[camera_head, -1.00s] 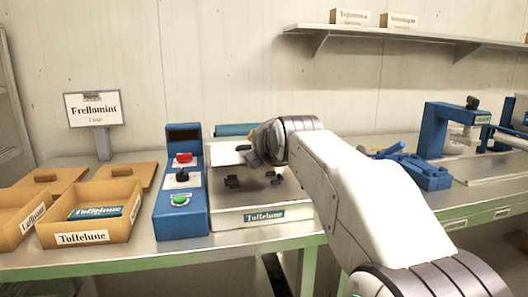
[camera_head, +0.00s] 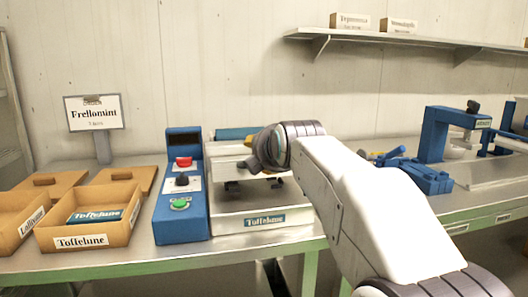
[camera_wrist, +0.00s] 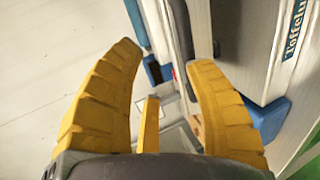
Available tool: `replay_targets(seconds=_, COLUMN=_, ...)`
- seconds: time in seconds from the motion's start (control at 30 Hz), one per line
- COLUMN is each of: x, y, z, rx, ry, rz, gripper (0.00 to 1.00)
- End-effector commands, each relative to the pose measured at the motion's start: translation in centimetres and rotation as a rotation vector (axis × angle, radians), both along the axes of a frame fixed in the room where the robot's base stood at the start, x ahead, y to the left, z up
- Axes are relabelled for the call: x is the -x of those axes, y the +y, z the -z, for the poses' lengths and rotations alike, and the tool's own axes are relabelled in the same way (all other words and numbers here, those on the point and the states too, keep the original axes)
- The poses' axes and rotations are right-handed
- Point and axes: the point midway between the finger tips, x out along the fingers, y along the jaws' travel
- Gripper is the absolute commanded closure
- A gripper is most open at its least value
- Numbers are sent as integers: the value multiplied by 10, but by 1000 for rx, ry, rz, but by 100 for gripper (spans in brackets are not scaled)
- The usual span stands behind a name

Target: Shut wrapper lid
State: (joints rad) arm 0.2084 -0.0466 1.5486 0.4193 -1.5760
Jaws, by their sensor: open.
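The wrapper (camera_head: 264,221) is a low white machine with a Toffelune label, in the middle of the bench. A pale panel (camera_head: 228,149) at its rear, seemingly the lid, stands raised above the bed; my gripper hides part of it, so its exact angle is unclear. My gripper (camera_head: 253,160) is over the wrapper's rear half, beside that panel. In the wrist view my gripper (camera_wrist: 166,55) has its yellow fingers spread. A pale, dark-edged strip (camera_wrist: 180,40) shows between and beyond the fingertips; I cannot tell whether they touch it.
A blue control column (camera_head: 182,215) with red and green buttons stands at the wrapper's left. Farther left are cardboard boxes (camera_head: 98,233) and a Frellomint sign (camera_head: 94,112). Blue tools (camera_head: 425,178) and a blue press (camera_head: 436,135) stand to the right. A wall shelf (camera_head: 430,39) hangs above.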

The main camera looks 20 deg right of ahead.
Motion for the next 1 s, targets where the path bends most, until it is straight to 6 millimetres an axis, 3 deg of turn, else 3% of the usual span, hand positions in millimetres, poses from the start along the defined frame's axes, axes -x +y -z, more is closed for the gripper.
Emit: replay_targets(seconds=1.0, x=61, y=13, z=-10, rx=1, ry=-3, rz=1, gripper=54)
